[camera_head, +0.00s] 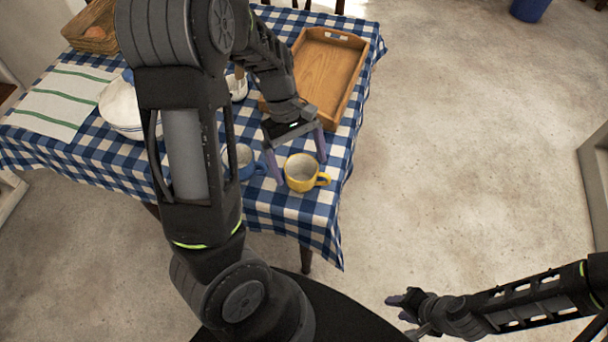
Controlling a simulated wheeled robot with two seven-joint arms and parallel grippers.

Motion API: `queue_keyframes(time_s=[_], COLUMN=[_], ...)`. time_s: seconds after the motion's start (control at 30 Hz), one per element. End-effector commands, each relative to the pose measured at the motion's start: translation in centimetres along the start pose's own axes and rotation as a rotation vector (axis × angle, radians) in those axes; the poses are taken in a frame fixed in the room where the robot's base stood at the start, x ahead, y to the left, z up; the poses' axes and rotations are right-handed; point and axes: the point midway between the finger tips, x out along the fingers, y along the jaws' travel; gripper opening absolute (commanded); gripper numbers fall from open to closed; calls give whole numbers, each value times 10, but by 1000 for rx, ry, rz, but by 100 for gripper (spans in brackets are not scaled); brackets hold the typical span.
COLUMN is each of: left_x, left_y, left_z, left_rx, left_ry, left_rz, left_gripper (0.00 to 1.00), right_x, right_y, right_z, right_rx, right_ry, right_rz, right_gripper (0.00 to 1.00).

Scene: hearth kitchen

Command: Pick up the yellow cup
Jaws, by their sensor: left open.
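The yellow cup (301,173) stands upright on the blue checked tablecloth near the table's right front corner, its handle pointing right. My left gripper (300,168) is open at the cup, with one finger on its left side and the other at its upper right. I cannot tell whether the fingers touch it. My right gripper (398,302) is low at the lower right, over the floor and away from the table. Its fingers are too small to read.
A blue cup (246,162) stands just left of the yellow cup, partly hidden by my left arm. A wooden tray (357,83) lies behind. A white bowl (121,108), a striped towel (52,103) and a basket (92,38) are at the left.

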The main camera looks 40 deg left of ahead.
Motion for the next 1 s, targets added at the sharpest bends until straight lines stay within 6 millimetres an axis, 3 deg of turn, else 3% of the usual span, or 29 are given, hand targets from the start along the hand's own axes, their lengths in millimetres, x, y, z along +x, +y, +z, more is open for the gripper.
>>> queue_keyframes(time_s=[0.13, 0.27, 0.87, 1.0], left_x=[23, 33, 33, 33], left_y=[-1, 0, 0, 0], left_z=[0, 0, 0, 0], left_rx=[-2, 0, 0, 0], left_ry=[-3, -1, 0, 0], left_rz=[-3, 0, 1, 1], left_gripper=[97, 97, 97, 86], right_x=[-1, -1, -1, -1], right_y=[0, 0, 0, 0], right_z=[0, 0, 0, 0], right_rx=[0, 0, 0, 0], right_ry=[-1, 0, -1, -1], right_rz=[1, 1, 1, 1], right_gripper=[36, 36, 36, 36])
